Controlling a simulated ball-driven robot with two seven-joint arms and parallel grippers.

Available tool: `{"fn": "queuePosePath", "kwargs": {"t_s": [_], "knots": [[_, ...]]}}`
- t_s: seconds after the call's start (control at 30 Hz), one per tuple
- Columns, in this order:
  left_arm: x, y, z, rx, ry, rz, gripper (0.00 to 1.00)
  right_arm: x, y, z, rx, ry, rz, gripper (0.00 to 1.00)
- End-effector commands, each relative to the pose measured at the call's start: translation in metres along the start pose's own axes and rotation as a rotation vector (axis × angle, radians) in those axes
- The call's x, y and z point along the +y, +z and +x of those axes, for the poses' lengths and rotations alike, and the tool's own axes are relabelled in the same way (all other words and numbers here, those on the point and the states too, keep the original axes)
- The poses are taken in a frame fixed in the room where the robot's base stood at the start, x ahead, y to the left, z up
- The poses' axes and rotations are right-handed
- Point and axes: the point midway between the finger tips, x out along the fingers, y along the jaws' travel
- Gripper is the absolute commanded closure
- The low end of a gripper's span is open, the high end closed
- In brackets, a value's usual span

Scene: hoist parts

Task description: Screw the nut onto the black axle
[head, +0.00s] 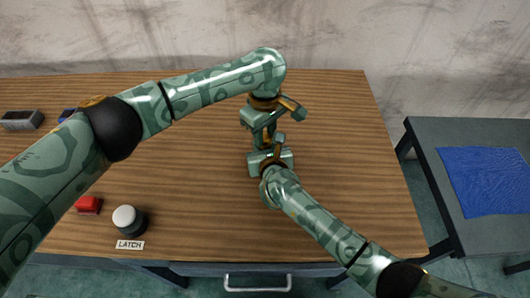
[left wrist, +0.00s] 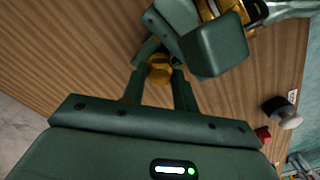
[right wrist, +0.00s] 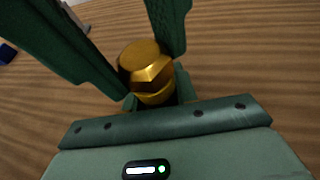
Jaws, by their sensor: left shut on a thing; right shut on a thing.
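A brass-coloured nut (right wrist: 145,62) with hexagonal sides shows in the right wrist view, with a second brass-coloured piece (right wrist: 155,97) close below it. Brass also shows at the fingertips in the left wrist view (left wrist: 160,68). My left gripper (head: 262,140) reaches down from the back and is shut on what looks like the nut. My right gripper (head: 275,155) comes from the front, right beside it, and is shut on the lower brass piece. The black axle cannot be made out; fingers and hands cover the contact, so I cannot tell how nut and axle meet.
The wooden table (head: 340,110) is clear around the hands. A side table with a blue mat (head: 487,180) stands right.

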Motion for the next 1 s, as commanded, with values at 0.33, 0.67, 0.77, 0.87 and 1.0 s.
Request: {"fn": "queuePosePath", "kwargs": {"t_s": [0.33, 0.67, 0.77, 0.87, 1.0], "knots": [[0.0005, 0.0008, 0.0004, -0.001, 0.002, 0.802, 0.98, 0.0000, -0.0011, -0.0001, 0.002, 0.000, 0.000, 1.00], [0.0004, -0.0002, 0.0002, 0.001, 0.000, 1.111, 0.98, -0.0001, -0.0011, -0.0001, 0.002, 0.000, 0.000, 1.00], [0.0004, -0.0003, 0.0002, 0.001, 0.000, 1.110, 0.98, -0.0001, -0.0012, -0.0001, 0.002, 0.000, 0.000, 1.00], [0.0003, -0.0004, 0.0002, 0.001, 0.000, 1.109, 0.63, -0.0001, -0.0012, -0.0001, 0.002, 0.000, 0.000, 1.00], [0.0003, -0.0003, 0.0003, 0.001, 0.000, 1.108, 0.49, -0.0001, -0.0013, -0.0001, 0.002, 0.000, 0.000, 1.00]]}}
